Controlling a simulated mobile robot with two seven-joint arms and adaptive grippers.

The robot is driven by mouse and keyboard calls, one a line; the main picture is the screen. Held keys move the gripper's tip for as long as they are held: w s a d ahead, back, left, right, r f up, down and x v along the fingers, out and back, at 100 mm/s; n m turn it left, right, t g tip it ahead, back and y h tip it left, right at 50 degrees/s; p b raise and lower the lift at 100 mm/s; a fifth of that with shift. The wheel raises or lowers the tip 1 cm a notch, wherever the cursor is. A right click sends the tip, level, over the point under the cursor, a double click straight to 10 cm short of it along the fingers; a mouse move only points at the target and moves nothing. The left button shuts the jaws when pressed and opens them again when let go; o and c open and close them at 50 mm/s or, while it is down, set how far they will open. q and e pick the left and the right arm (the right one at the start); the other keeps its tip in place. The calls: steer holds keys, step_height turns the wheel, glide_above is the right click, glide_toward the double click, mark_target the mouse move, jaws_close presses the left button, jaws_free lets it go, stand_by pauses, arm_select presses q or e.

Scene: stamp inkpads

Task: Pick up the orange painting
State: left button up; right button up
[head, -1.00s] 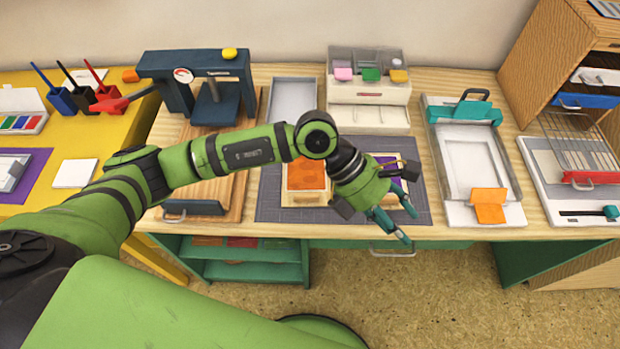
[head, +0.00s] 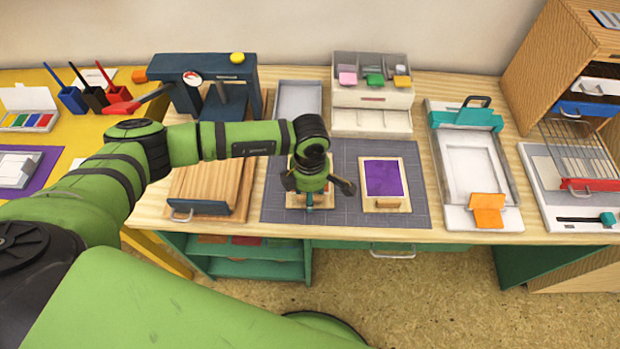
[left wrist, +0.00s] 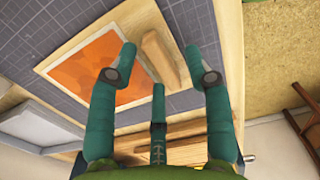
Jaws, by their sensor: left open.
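The orange painting (left wrist: 82,68) lies flat on a pale wooden board on the grey gridded mat (head: 347,163). A wooden grip block (left wrist: 158,57) stands along one edge of the board in the left wrist view. My left gripper (left wrist: 160,66) is open, with its teal fingers spread on either side of this block, and nothing is held. In the head view my left gripper (head: 309,198) points down over the board and hides nearly all of the orange painting. I cannot tell whether any finger touches the block. My right gripper is in neither view.
A purple painting (head: 383,178) on a similar board lies just right of my left gripper. A wooden press board (head: 205,183) lies to the left. A white drawer unit (head: 372,95) stands behind the mat. The table's front edge is close.

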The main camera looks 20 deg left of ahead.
arm_select(q)
jaws_close()
stand_by(0.3)
